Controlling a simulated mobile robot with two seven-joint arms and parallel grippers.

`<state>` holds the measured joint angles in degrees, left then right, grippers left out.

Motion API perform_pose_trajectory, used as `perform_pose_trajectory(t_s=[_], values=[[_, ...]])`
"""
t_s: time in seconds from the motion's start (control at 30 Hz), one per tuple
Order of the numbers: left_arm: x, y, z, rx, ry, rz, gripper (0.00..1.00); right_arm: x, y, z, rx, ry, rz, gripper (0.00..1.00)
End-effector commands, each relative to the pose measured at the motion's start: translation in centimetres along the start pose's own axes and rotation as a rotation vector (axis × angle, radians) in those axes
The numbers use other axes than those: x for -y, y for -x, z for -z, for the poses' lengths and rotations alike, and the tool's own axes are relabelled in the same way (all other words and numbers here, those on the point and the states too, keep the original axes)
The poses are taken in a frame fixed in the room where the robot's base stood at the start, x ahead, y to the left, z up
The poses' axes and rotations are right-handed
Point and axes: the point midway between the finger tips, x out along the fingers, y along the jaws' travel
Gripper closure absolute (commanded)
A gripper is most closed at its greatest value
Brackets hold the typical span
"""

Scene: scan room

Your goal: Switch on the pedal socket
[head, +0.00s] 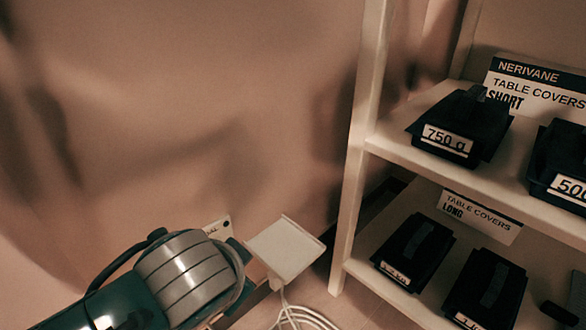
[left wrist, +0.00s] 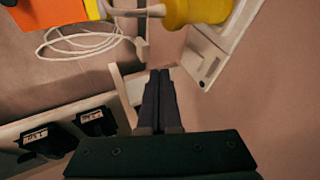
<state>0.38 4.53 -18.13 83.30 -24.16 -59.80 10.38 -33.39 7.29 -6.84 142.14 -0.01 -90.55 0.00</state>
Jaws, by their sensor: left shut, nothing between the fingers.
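My left gripper (left wrist: 158,75) is shut and empty in the left wrist view. Its fingertips are close to a white panel (left wrist: 222,38) with a small switch-like part (left wrist: 209,71) at its near end; contact cannot be told. Which way the switch is set is too small to tell. In the head view my left wrist covers the fingers and most of the panel area. A pale square plate (head: 285,248) stands just right of the wrist. My right gripper is in neither view.
A white shelf unit (head: 358,150) with dark labelled bins (head: 462,122) stands at the right. White cable (head: 300,318) lies coiled below the plate. A yellow object (left wrist: 195,10) and an orange one (left wrist: 45,12) are at the top of the wrist view.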

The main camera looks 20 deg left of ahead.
Motion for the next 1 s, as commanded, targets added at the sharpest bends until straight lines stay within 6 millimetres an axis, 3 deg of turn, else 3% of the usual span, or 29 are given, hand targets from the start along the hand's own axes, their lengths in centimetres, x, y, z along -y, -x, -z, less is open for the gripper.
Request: perform_pose_trajectory(t_s=[0.03,0.2,0.3,0.5,1.0], values=[[-0.3,-2.0,-0.4,-0.001,0.000,0.002,1.00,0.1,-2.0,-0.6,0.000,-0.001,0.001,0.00],[-0.3,-5.2,-0.3,-0.001,0.001,0.002,1.00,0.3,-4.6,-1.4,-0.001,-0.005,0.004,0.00],[1.6,-5.5,-0.2,-0.003,0.000,0.004,1.00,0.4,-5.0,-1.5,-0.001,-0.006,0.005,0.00],[3.1,-6.2,-0.3,-0.001,-0.001,0.001,1.00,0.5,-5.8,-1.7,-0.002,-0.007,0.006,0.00],[3.7,-6.2,-0.1,0.001,0.000,0.000,1.00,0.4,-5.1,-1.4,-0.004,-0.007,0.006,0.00]])
